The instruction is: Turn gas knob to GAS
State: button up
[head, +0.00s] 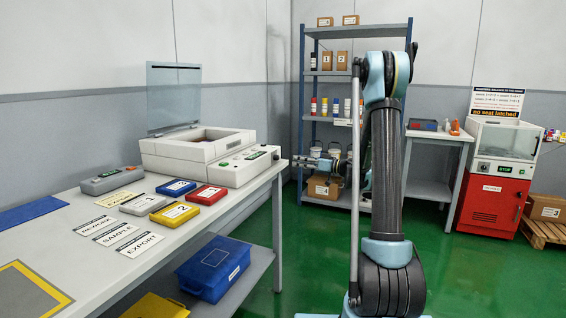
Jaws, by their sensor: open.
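A white and red machine (494,180) stands at the right. Its front panel has a small green display (507,167) and a small round dark control (484,167) beside it. I cannot read any GAS marking, so I cannot tell whether this control is the gas knob. My gripper (309,161) shows left of my arm, in front of the shelf's lower part. It is open, small in the view, and apart from the machine. Part of my arm behind the upright link is hidden.
My arm's upright link blocks the middle of the view. A white bench (215,205) with a lidded machine (195,155) and coloured boxes runs along the left. A blue shelf (361,76) and a grey table (431,190) stand behind. Green floor (470,275) is clear at right.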

aim_at(277, 158)
jog(key=x, duration=0.9)
jog(key=shift+a, duration=0.15)
jog(key=shift+c, duration=0.6)
grip_shut()
